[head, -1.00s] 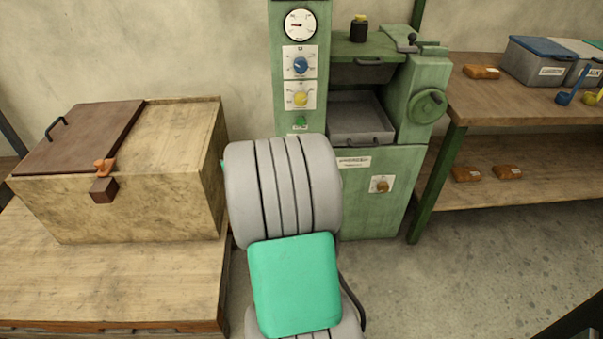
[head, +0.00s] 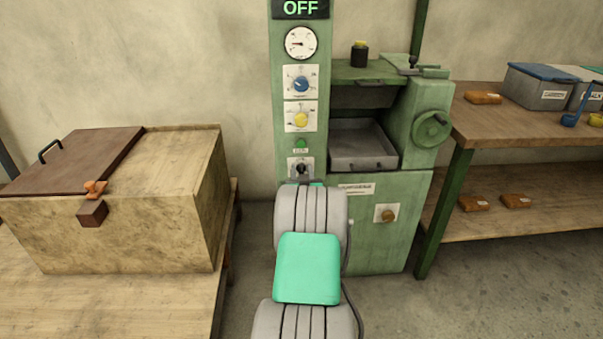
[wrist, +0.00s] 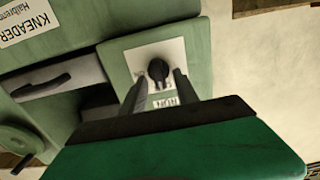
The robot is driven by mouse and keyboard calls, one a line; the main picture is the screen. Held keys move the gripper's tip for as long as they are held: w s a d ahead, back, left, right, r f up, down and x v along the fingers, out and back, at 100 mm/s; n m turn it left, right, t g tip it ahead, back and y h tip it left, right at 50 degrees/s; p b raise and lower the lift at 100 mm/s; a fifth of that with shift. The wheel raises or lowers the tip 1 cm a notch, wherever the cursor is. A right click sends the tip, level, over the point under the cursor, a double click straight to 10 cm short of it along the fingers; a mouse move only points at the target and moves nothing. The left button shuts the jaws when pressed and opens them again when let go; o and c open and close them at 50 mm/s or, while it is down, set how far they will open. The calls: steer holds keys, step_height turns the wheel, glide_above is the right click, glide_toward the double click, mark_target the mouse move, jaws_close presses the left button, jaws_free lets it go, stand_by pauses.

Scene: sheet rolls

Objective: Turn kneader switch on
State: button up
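The kneader is a green machine (head: 385,215) in the head view. Its switch is a black knob (wrist: 158,70) on a white plate in the wrist view; the plate (head: 293,165) also shows low on the green column in the head view. A display (head: 300,8) at the top of the column reads OFF. My gripper (wrist: 159,78) is open, with one finger on each side of the knob in the wrist view. I cannot tell whether the fingers touch it. In the head view my arm hides most of the gripper, just below the switch.
A gauge (head: 301,43), a blue knob (head: 301,84), a yellow knob (head: 300,119) and a green button (head: 301,143) sit above the switch. A wooden box (head: 130,235) stands at the left. A workbench (head: 520,128) with bins stands at the right.

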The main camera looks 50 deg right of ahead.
steer(key=shift+c, duration=0.2)
jaws_close()
stand_by(0.6)
steer(key=shift+s+d+f+m+b, duration=0.2)
steer(key=shift+m+b, duration=0.35)
steer(key=shift+m, duration=2.4)
steer(key=shift+s+d+f+m+b, duration=0.15)
steer(key=shift+m+b, duration=0.35)
steer(key=shift+m, duration=2.4)
steer(key=shift+s+d+f+m+b, duration=0.1)
steer(key=shift+f+m+b, duration=0.3)
steer(key=shift+m, duration=2.55)
steer(key=shift+r, duration=0.15)
